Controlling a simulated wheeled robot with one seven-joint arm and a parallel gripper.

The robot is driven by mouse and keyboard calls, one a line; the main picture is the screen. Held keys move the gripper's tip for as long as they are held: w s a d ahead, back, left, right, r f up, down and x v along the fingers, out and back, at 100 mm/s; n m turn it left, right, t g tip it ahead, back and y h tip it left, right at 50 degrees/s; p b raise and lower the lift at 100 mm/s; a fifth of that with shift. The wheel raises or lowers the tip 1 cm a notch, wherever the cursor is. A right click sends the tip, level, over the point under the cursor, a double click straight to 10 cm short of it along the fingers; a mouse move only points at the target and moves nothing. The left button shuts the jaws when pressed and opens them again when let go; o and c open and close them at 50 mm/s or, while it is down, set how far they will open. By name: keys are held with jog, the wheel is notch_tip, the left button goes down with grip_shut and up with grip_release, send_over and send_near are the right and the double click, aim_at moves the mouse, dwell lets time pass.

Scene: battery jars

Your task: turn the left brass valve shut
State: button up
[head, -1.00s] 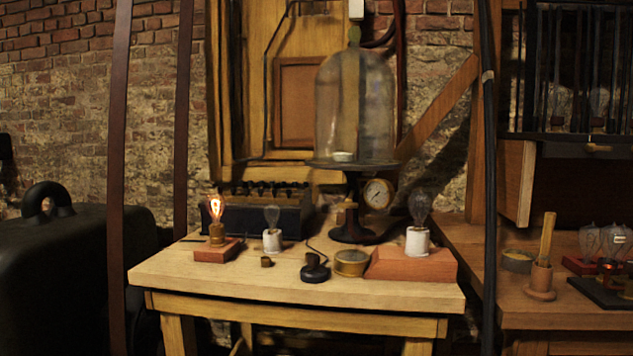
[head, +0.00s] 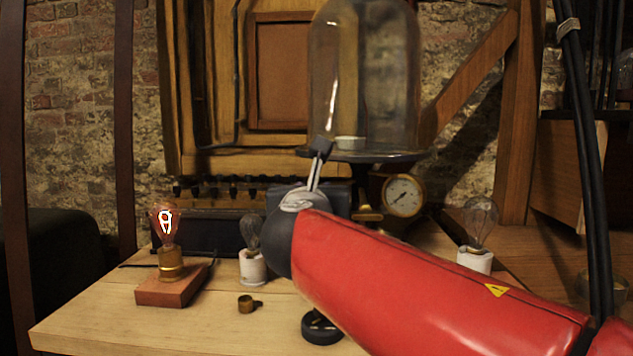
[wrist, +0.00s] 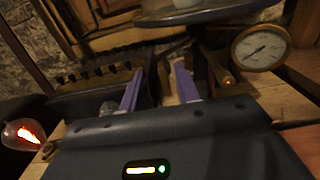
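The bell jar's pump stand carries a brass fitting (head: 366,214) beside the gauge, partly hidden behind my arm in the head view. In the wrist view a brass piece (wrist: 216,68) slants just right of my right finger, under the dark round plate. I cannot tell whether either is the left valve or how far it is turned. My gripper (wrist: 158,80) is open, its two purple fingers apart with nothing clearly held between them. In the head view its end shows just in front of the plate's left edge.
The glass bell jar (head: 365,75) stands on the plate (head: 385,156) above the gauge (head: 403,195). Another bulb (head: 480,222) is at right. The front left tabletop is clear.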

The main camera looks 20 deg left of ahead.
jog(key=p+x, duration=0.1)
jog(key=x, duration=0.5)
jog(key=shift+w, duration=0.25)
jog(key=shift+d, duration=0.1)
grip_shut()
